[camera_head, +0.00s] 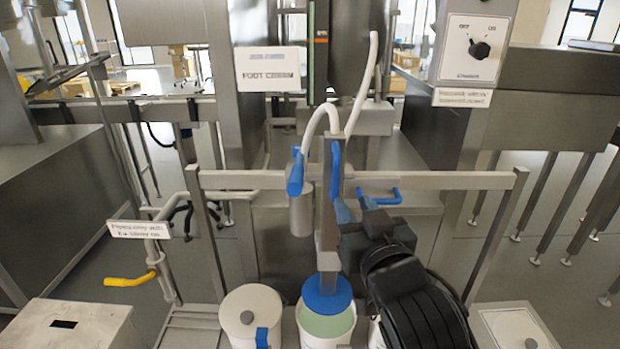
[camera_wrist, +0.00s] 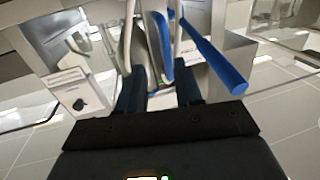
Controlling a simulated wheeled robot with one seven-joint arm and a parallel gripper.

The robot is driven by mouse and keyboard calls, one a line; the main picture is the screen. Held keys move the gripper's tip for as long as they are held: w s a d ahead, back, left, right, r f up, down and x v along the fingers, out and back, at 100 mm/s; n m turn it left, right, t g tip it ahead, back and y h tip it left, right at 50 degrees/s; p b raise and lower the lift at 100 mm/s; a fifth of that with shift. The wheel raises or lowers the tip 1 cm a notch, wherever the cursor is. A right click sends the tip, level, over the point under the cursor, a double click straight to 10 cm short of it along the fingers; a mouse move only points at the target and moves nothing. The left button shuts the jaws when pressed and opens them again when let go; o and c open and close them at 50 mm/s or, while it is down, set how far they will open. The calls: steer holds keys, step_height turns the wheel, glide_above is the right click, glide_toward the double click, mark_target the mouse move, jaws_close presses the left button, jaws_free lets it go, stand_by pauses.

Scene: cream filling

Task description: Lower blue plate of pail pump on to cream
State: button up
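The pail pump's blue plate (camera_head: 326,296) hangs on the grey pump column (camera_head: 327,225), over the back part of an open white pail (camera_head: 318,343). Pale green cream (camera_head: 328,325) shows in the pail, in front of the plate; the exact gap between them is hard to tell. My gripper (camera_head: 354,208) is right of the column, fingers apart. A blue upright handle (camera_head: 336,168) is just above it. In the wrist view, this handle (camera_wrist: 160,45) appears beyond and between the fingertips (camera_wrist: 160,92), with no clear contact. A second blue handle (camera_wrist: 214,55) is to the right there.
A lidded white pail (camera_head: 250,310) stands left of the open one. A horizontal metal frame bar (camera_head: 445,180) crosses behind my arm. A yellow-handled pipe (camera_head: 130,281) is at left, and a dial box (camera_head: 474,48) is at upper right.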

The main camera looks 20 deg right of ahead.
mark_target(337, 180)
steer(key=w, duration=0.3)
steer(key=w+r+p, duration=0.1)
steer(key=w, duration=0.4)
steer(key=shift+w+r+p, duration=0.2)
steer(key=shift+w+p, duration=0.1)
steer(key=shift+w, duration=0.1)
jaws_close()
stand_by(0.3)
